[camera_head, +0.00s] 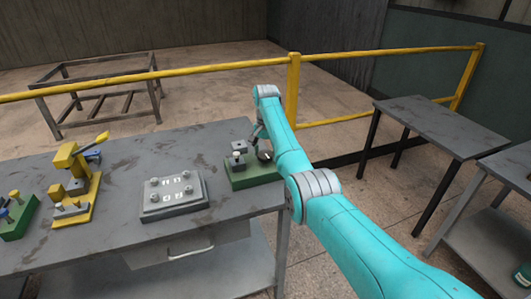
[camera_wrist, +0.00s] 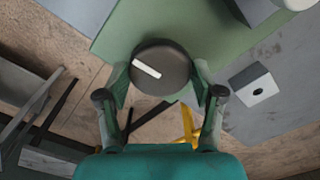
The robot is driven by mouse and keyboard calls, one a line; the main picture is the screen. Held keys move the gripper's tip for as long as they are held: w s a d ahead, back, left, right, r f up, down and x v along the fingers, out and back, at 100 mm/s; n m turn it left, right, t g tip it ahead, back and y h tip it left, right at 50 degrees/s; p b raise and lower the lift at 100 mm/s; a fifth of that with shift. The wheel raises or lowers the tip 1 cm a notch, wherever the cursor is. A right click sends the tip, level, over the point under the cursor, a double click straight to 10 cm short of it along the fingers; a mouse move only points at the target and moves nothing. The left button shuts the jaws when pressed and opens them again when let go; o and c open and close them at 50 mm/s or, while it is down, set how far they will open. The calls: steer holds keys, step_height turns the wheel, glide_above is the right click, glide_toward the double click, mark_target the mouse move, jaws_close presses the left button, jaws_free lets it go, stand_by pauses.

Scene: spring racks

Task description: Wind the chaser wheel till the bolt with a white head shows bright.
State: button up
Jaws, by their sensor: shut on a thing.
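The chaser wheel (camera_wrist: 165,80) is a dark round knob with a white stripe, at the edge of a green base (camera_wrist: 120,30). In the head view the wheel (camera_head: 265,156) is a small dark disc, partly hidden by my arm. My gripper (camera_wrist: 160,72) is shut on the wheel, one finger on each side. The stripe slants from upper left to lower right. A bolt with a pale head (camera_head: 237,153) stands on the green base (camera_head: 250,178) left of the wheel; I cannot tell whether it is bright.
A grey block (camera_wrist: 253,84) with a dark hole lies beside the green base. On the bench, a grey plate with markings (camera_head: 172,194), a yellow lever fixture (camera_head: 77,185) and another green block (camera_head: 18,222) stand to the left. A yellow rail (camera_head: 293,90) runs behind the bench.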

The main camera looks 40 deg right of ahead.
mark_target(265, 154)
steer(key=m, duration=0.7)
stand_by(0.6)
steer(key=o, duration=1.1)
steer(key=shift+o, duration=0.2)
step_height(265, 154, up, 12)
